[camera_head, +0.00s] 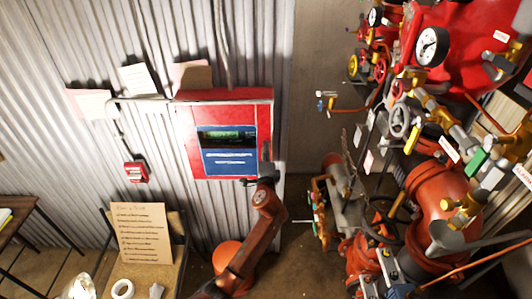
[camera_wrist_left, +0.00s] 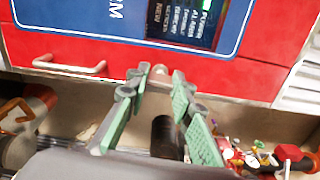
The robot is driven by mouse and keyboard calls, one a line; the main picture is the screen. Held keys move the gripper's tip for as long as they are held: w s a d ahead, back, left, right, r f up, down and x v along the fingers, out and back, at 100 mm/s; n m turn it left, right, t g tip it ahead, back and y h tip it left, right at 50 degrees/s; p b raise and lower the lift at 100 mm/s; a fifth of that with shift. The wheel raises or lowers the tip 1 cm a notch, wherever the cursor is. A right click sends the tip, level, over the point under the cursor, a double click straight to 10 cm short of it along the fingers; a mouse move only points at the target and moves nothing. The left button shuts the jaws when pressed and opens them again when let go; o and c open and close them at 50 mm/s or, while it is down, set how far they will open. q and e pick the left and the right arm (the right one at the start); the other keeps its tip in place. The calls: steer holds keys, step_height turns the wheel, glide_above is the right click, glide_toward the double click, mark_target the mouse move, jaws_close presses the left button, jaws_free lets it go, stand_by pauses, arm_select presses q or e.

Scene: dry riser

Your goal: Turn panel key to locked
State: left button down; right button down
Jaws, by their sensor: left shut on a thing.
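The red alarm panel (camera_head: 224,97) hangs on the corrugated wall, with a dark display and a blue label on its front. In the left wrist view its red face (camera_wrist_left: 215,68) fills the top. My left gripper (camera_head: 258,181) is at the panel's lower right corner. In the wrist view its green-padded fingertips (camera_wrist_left: 160,76) close around a small grey piece, likely the panel key (camera_wrist_left: 160,69), at the panel's edge. The fingers hide most of it, so I cannot tell which way it is turned. My right gripper is in neither view.
A pale handle (camera_wrist_left: 68,66) sticks out from the panel near the left finger. A red call point (camera_head: 136,172) is on the wall. A written board (camera_head: 142,234) stands below. Red pipework and valves (camera_head: 430,190) crowd the right side.

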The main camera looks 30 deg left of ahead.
arm_select(q)
steer(key=shift+n, duration=0.5)
steer(key=c, duration=1.7)
jaws_free()
steer(key=v, duration=1.2)
